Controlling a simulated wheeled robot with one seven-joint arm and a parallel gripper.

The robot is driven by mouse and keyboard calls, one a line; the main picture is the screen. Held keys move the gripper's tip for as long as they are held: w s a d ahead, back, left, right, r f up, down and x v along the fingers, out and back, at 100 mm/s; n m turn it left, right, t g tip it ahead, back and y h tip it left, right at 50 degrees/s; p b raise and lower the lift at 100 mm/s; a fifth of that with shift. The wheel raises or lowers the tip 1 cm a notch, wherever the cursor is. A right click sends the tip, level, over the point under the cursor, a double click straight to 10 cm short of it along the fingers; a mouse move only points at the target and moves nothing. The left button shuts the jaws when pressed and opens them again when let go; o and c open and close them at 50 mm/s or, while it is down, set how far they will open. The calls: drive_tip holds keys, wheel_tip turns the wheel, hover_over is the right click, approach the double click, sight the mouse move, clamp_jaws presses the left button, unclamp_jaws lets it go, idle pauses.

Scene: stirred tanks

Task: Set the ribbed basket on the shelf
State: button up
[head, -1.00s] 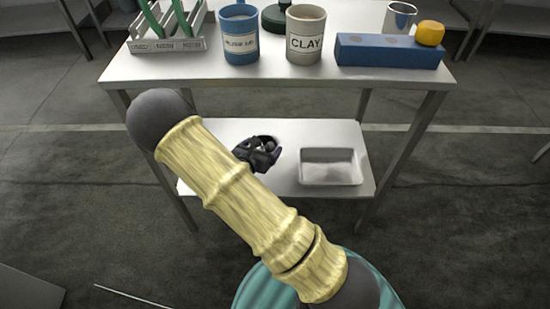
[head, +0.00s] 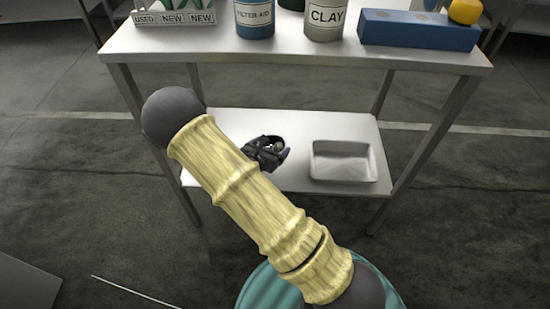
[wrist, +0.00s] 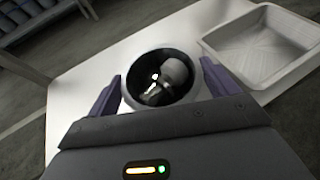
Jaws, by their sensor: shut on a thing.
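The ribbed basket (wrist: 137,74) shows in the wrist view as a round, dark-walled opening with a pale rim. It holds a grey rounded piece and a shiny piece. My gripper (wrist: 160,88) is shut on it, with one purple finger at each side. In the head view my gripper (head: 266,154) and a sliver of the basket's rim (head: 283,141) show over the left-middle part of the white lower shelf (head: 300,123). My gripper hides most of the basket, and its underside is out of sight. I cannot tell whether it touches the shelf.
A white rectangular tray (head: 343,175) stands on the shelf to the right of the basket. Bare shelf lies around the basket.

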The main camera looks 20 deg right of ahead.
drive_tip(key=shift+f, duration=1.2)
drive_tip(key=shift+f+b, duration=1.25)
drive_tip(key=shift+f, duration=0.65)
drive_tip(key=shift+f, duration=0.15)
drive_tip(key=o, duration=0.8)
drive_tip(key=shift+o, duration=0.2)
